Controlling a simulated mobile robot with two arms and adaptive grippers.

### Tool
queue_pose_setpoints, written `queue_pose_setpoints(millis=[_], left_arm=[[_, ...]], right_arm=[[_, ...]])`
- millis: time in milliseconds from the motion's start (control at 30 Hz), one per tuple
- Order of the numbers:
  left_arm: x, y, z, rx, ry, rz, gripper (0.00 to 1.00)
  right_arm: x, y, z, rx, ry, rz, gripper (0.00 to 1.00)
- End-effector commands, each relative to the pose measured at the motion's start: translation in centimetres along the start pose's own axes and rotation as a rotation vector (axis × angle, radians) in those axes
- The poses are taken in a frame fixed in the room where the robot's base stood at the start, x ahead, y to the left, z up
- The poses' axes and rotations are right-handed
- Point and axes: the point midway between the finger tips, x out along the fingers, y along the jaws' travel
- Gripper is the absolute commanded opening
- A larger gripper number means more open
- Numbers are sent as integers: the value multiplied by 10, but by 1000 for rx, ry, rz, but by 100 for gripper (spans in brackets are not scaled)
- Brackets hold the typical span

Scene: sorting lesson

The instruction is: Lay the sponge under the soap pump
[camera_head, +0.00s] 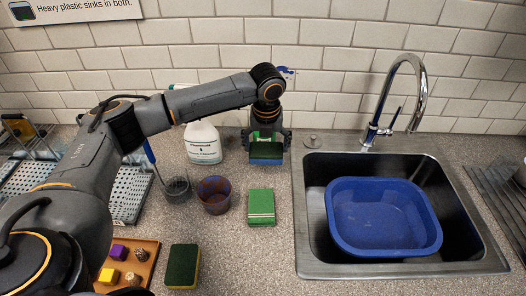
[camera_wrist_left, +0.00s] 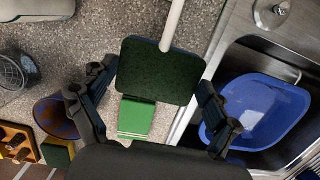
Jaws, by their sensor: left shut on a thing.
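My left gripper (camera_head: 266,142) is shut on a sponge (camera_head: 265,154) with a dark green face and a blue edge, held in front of the tiled wall, left of the sink. In the left wrist view the sponge (camera_wrist_left: 160,72) sits between the fingers of the gripper (camera_wrist_left: 155,95). A thin white rod (camera_wrist_left: 173,20) shows beyond it; I cannot tell what it belongs to. My right gripper is out of view.
The sink (camera_head: 300,228) holds a blue basin (camera_head: 385,215); a tap (camera_head: 372,128) stands behind. A metal knob (camera_head: 312,141) sits near its corner. A green block (camera_head: 261,207), brown cup (camera_head: 214,195), dark mesh cup (camera_head: 177,188), green-yellow sponge (camera_head: 183,266) and wooden tray (camera_head: 148,246) occupy the counter.

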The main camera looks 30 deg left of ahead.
Motion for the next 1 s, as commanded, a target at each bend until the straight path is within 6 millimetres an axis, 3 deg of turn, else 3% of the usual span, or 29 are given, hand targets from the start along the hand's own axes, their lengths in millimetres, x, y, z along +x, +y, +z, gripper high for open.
queue_pose_setpoints(millis=[333,533,900,933,1000], left_arm=[[34,11,18,-1,0,1,78],[58,10,13,1,-1,0,78],[64,10,12,0,-1,-1,78],[65,10,12,0,-1,-1,90],[64,10,12,0,-1,-1,100]], right_arm=[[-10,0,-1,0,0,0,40],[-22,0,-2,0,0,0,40],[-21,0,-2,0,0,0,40],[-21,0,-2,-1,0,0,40],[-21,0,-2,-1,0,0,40]])
